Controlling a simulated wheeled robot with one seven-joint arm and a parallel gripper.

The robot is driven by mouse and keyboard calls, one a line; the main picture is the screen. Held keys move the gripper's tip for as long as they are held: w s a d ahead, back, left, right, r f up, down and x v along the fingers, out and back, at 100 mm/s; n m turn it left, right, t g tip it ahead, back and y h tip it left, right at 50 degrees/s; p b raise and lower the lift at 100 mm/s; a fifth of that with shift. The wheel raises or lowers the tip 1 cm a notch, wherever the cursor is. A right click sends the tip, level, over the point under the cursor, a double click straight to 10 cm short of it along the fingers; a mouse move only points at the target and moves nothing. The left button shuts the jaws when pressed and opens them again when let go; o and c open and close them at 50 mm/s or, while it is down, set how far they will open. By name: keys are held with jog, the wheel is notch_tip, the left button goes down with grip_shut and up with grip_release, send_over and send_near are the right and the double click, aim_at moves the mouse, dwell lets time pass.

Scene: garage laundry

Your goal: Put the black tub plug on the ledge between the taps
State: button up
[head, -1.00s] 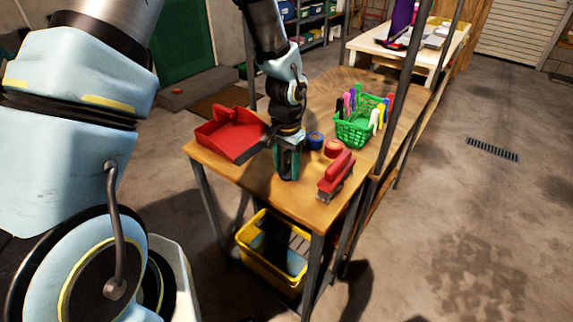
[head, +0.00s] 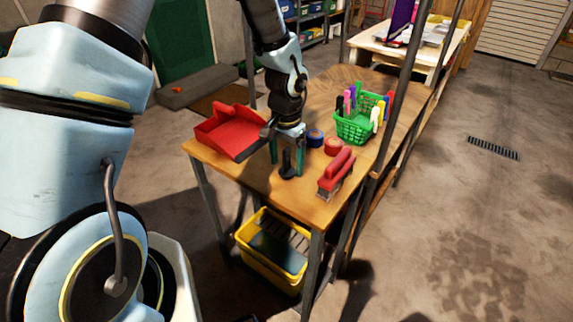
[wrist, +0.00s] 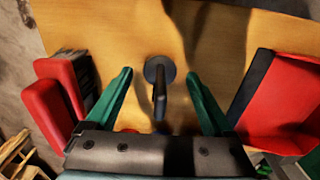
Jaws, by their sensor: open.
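The black tub plug (head: 288,164) stands upright on the wooden table near its front edge. In the wrist view the plug (wrist: 159,72) shows its round base and upright handle. My gripper (head: 287,158) is open, its green fingers pointing down around the plug. In the wrist view my gripper (wrist: 160,85) has one finger on each side of the plug, with gaps on both sides. No ledge and no taps are in view.
A red dustpan (head: 231,132) lies left of my gripper. A yellow crate (head: 270,263) sits below the table.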

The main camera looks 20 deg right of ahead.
notch_tip(320, 180, up, 11)
jog(key=shift+b, duration=1.15)
